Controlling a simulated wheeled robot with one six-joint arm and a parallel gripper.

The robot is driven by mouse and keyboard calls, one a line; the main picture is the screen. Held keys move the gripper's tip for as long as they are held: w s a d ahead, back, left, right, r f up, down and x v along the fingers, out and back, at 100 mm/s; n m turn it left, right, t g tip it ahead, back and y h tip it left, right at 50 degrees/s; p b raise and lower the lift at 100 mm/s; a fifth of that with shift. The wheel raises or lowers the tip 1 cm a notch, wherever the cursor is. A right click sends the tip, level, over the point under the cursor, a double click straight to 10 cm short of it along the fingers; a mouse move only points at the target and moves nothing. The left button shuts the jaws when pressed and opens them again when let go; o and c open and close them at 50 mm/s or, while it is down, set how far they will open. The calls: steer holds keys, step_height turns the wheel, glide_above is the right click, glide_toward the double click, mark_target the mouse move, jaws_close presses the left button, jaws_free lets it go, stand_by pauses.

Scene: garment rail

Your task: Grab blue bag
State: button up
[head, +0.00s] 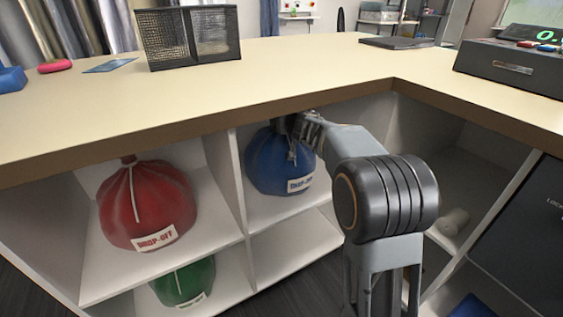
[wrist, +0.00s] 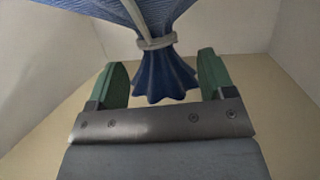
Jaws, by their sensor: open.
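The blue bag (head: 277,166) sits upright on a shelf under the counter in the head view, with a white label on its front. In the wrist view the blue bag (wrist: 165,78) shows its gathered neck, tied with a pale cord. My gripper (wrist: 166,80) is open, one green-padded finger on each side of the ruffled top of the neck, with gaps showing on both sides. In the head view my gripper (head: 300,128) is at the bag's top, and its fingers are partly hidden there.
A red bag (head: 145,203) sits in the compartment to the left, and a green bag (head: 183,281) is below it. The white divider (head: 231,180) and the counter edge (head: 300,110) lie close around my arm. A black mesh holder (head: 188,38) stands on the counter.

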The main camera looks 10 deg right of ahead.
steer(key=shift+x, duration=1.65)
steer(key=shift+c, duration=0.2)
steer(key=c, duration=1.1)
steer(key=shift+c, duration=1.3)
jaws_close()
steer(key=shift+r, duration=0.1)
steer(key=shift+r, duration=0.1)
